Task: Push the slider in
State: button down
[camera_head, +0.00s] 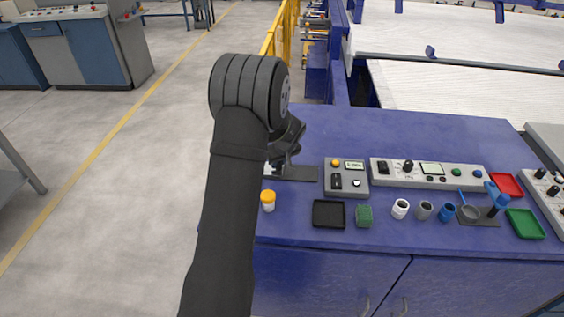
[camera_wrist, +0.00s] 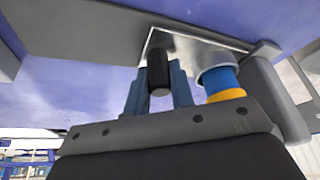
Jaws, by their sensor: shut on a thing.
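In the wrist view, my gripper (camera_wrist: 158,70) has its two blue-grey fingers on either side of a black cylindrical knob (camera_wrist: 158,78), shut on it. The knob stands out from a shiny metal plate (camera_wrist: 195,50), apparently the slider part. In the head view, my gripper (camera_head: 288,150) is at the left end of the blue table, above a dark grey flat base (camera_head: 300,174). My own arm hides much of that spot, so the knob and the slider's position cannot be made out there.
A blue and yellow cylinder (camera_wrist: 224,82) is close to the right of the fingers. In the head view, an orange-capped bottle (camera_head: 267,203), a black tray (camera_head: 328,214) and a grey control box (camera_head: 346,179) stand nearby.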

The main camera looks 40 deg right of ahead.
jog(key=c, duration=1.3)
grip_release()
jog(key=shift+w+a, duration=0.25)
jog(key=shift+a, duration=0.05)
jog(key=shift+o, duration=0.2)
jog(key=shift+d, duration=0.1)
jog(key=shift+s, duration=0.1)
jog(key=shift+s+r, duration=0.15)
jog(key=shift+r, duration=0.3)
jog(key=v, duration=1.6)
jog(key=shift+r, duration=0.2)
jog(key=shift+s, duration=0.1)
jog(key=x, duration=1.7)
jog(key=shift+f, duration=0.2)
